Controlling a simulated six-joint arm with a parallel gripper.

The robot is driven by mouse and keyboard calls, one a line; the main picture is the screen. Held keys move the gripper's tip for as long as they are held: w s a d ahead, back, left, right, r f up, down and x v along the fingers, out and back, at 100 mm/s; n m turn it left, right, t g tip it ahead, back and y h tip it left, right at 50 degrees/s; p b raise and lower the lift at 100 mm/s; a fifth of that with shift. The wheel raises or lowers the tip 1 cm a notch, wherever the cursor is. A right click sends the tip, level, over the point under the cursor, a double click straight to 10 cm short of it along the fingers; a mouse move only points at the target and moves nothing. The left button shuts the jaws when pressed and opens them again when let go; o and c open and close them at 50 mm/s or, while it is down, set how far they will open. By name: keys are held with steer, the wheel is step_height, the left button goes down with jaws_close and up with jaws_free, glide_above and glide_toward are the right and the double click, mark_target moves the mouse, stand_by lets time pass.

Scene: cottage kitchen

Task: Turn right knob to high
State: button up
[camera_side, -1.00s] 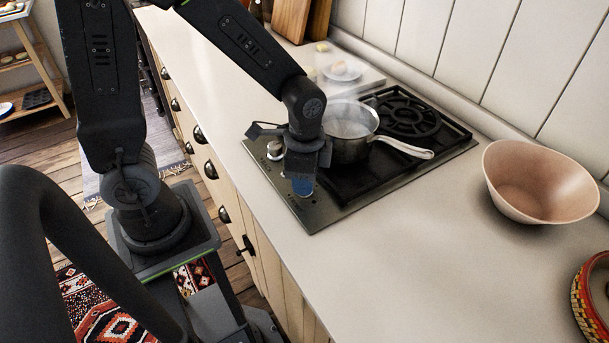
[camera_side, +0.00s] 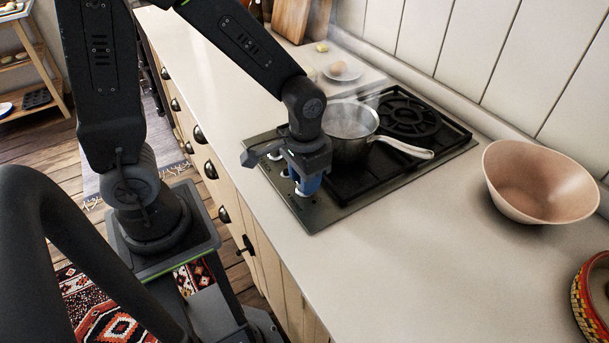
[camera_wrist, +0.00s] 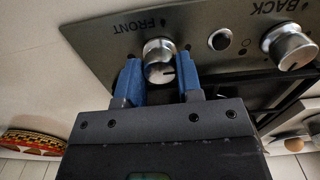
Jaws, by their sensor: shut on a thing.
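My gripper (camera_side: 306,186) points down at the front edge of the hob (camera_side: 330,213). In the wrist view, its two blue fingers (camera_wrist: 160,80) stand on either side of the silver right knob (camera_wrist: 159,52), labelled FRONT, and are shut on it. A dark pointer line shows on the knob's face, towards its right edge in that view. Its setting marks are too small or hidden to read. The knob labelled BACK (camera_wrist: 290,46) stands apart from the fingers. In the side view, my gripper hides most of the right knob.
A steaming steel saucepan (camera_side: 349,148) stands on a burner just beyond my gripper, its handle (camera_side: 404,147) reaching right. A black grate (camera_side: 409,115) lies behind it. A pink bowl (camera_side: 520,184) and a patterned basket (camera_side: 594,290) stand right. The front counter is clear.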

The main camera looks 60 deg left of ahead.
stand_by(0.4)
steer(key=o, duration=0.9)
steer(key=shift+r, duration=0.15)
step_height(320, 180, up, 14)
steer(key=shift+f, duration=0.2)
steer(key=shift+s+a+r+t, duration=0.45)
steer(key=shift+s+t, duration=0.5)
steer(key=shift+s, duration=0.35)
steer(key=shift+s+a+r+t, duration=0.45)
steer(key=shift+s+t, duration=0.45)
steer(key=shift+s, duration=0.4)
steer(key=shift+s+a+r+t, duration=0.45)
steer(key=shift+s+t, duration=0.5)
steer(key=shift+s, duration=0.35)
